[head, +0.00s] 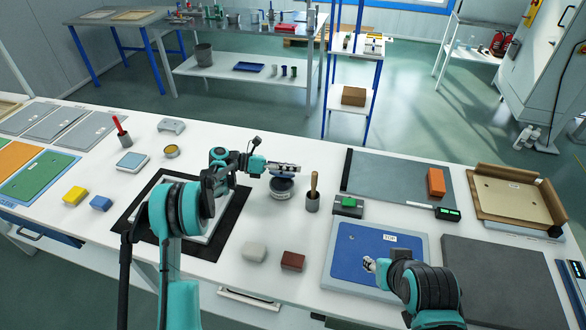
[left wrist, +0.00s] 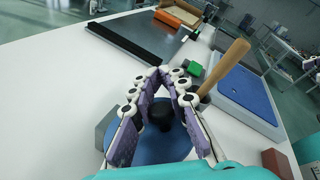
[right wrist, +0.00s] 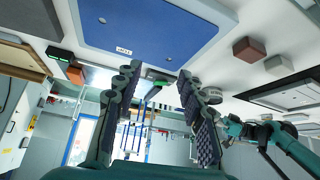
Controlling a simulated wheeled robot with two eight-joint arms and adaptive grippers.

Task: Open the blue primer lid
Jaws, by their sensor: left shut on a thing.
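The blue primer lid (left wrist: 150,150) is a round blue disc with a black knob (left wrist: 160,112) in the left wrist view. In the head view the primer tin (head: 282,188) stands on the bench right of the black-framed panel. My left gripper (head: 288,168) is directly over it. It also shows in the left wrist view (left wrist: 163,85), its fingers closed around the knob. The fingers hide part of the lid, and I cannot tell whether it is apart from the tin. My right gripper (head: 368,264) is over the blue panel (head: 350,245); its fingers stand apart, empty, in the right wrist view (right wrist: 163,95).
A brush with a wooden handle stands in a grey cup (head: 312,201) close right of the tin. A green-topped block (head: 348,205) and a grey slab (head: 395,183) lie further right. A white block (head: 255,251) and a brown block (head: 292,261) lie in front.

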